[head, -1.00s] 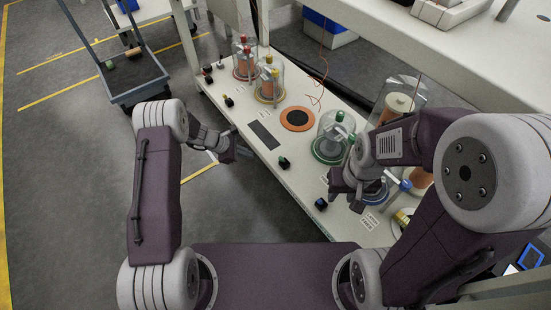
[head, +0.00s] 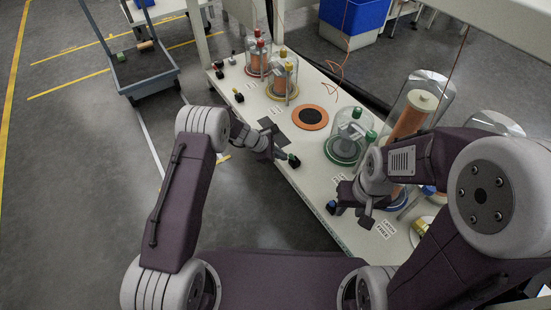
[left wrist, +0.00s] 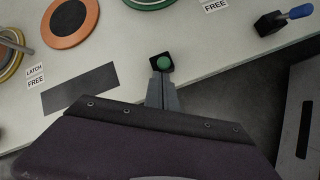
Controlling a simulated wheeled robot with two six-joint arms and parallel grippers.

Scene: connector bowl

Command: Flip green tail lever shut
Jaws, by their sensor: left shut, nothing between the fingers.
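The green tail lever (head: 294,160) is a small black block with a green knob at the bench's front edge. It also shows in the left wrist view (left wrist: 162,63), where the green knob faces the camera. My left gripper (head: 281,155) is shut and empty, its tips right beside the lever. In the left wrist view the closed fingertips (left wrist: 161,84) lie just below the block; I cannot tell if they touch it. A glass dome with a green ring (head: 345,145) stands behind the lever. My right gripper (head: 352,205) hangs over the bench to the right, its fingers unclear.
A blue lever (head: 331,206) sits at the front edge near my right gripper; it also shows in the wrist view (left wrist: 285,20). Red and yellow domes (head: 282,75), an orange disc (head: 310,117) and a dark flat strip stand further left. A cart (head: 140,70) is on the floor.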

